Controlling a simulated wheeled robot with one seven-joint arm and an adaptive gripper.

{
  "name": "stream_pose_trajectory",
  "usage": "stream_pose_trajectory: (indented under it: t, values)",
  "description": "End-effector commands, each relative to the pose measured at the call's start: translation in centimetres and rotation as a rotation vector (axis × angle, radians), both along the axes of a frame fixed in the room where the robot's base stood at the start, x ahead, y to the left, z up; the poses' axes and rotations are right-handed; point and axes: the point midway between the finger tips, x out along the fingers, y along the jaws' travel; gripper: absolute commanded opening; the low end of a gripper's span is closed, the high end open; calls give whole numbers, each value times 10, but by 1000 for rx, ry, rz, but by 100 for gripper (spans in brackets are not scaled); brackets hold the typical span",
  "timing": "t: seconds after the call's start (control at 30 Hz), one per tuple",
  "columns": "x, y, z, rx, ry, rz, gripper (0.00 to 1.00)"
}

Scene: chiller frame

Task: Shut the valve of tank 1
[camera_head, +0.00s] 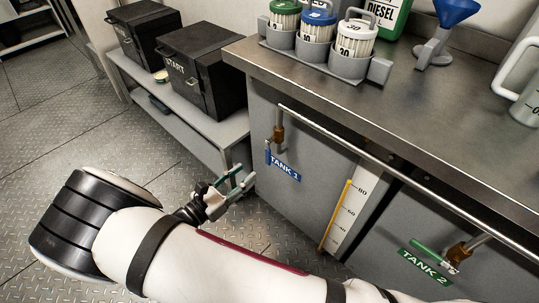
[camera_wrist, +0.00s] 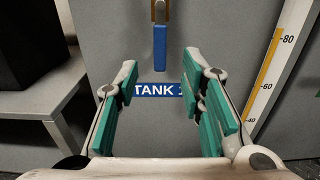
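The tank 1 valve has a brass body (camera_head: 279,136) on a pipe at the front of the grey cabinet, and a blue lever (camera_head: 268,153) that hangs downward. In the wrist view the blue lever (camera_wrist: 160,47) points straight down at top centre, above the blue TANK 1 label (camera_wrist: 158,90). The label also shows in the head view (camera_head: 285,168). My gripper (camera_head: 246,182) is left of and below the lever, apart from it. In the wrist view my gripper (camera_wrist: 160,86) is open and empty, its green-padded fingers either side of the label.
A steel rail (camera_head: 350,150) runs along the counter edge (camera_head: 400,110). The tank 2 valve with a green lever (camera_head: 432,252) is at lower right. A level gauge (camera_head: 343,212) stands between them. A low shelf (camera_head: 190,125) with black boxes is at left.

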Motion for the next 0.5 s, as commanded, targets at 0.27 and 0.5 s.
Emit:
stream_pose_trajectory:
  t: [0.27, 0.5]
  values:
    - [44, -36, -1, -1, -1, -5, 36]
    - [74, -58, -1, 2, -1, -4, 36]
